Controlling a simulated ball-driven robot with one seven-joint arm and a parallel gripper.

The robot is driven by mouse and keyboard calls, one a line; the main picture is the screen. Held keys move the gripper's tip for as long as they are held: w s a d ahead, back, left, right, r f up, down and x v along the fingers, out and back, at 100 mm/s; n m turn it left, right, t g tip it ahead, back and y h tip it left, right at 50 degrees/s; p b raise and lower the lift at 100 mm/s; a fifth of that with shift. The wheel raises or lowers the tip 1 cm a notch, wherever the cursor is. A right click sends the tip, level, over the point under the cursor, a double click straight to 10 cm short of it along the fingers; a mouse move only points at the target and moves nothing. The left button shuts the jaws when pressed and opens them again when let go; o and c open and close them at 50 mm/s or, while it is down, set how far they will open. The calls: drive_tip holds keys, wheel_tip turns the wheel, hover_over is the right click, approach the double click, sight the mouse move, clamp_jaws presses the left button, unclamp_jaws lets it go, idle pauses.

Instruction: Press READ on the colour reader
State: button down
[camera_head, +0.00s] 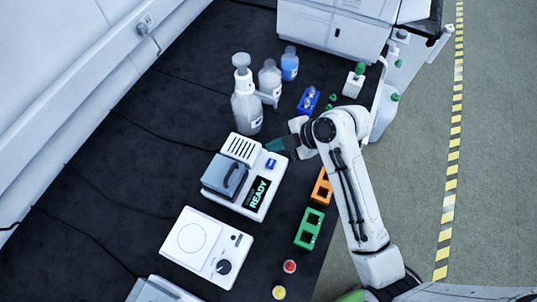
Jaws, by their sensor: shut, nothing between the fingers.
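The colour reader (237,178) is a white box with a dark grey lid on its left, a vent at the back and a screen (258,193) showing READY in green. A small blue button (271,164) sits on its top near the back right; any label on it is too small to read. My gripper (276,145) has dark teal fingers and is shut and empty. It is at the reader's back right, just behind the blue button in the picture. I cannot tell its height above the reader or whether it touches it.
A stirrer-like white device (206,246) with a knob stands in front. A green rack (309,228) and an orange rack (321,188) lie right of the reader. A pump bottle (246,104) stands behind. Red (289,266) and yellow (279,292) caps sit near the bench edge.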

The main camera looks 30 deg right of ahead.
sight(274, 164)
drive_tip(key=shift+w+r, duration=0.25)
drive_tip(key=shift+w, duration=0.05)
wheel_tip(274, 164, down, 9)
drive_tip(key=b, duration=0.7)
drive_tip(key=shift+r, duration=0.1)
idle(2.0)
drive_tip(key=shift+f+b, duration=0.35)
drive_tip(key=shift+f, duration=0.1)
drive_tip(key=shift+f+b, duration=0.3)
drive_tip(key=shift+f, duration=0.1)
idle(0.5)
drive_tip(key=shift+r, duration=0.1)
drive_tip(key=shift+r+p, duration=0.7)
drive_tip(key=shift+r, duration=0.05)
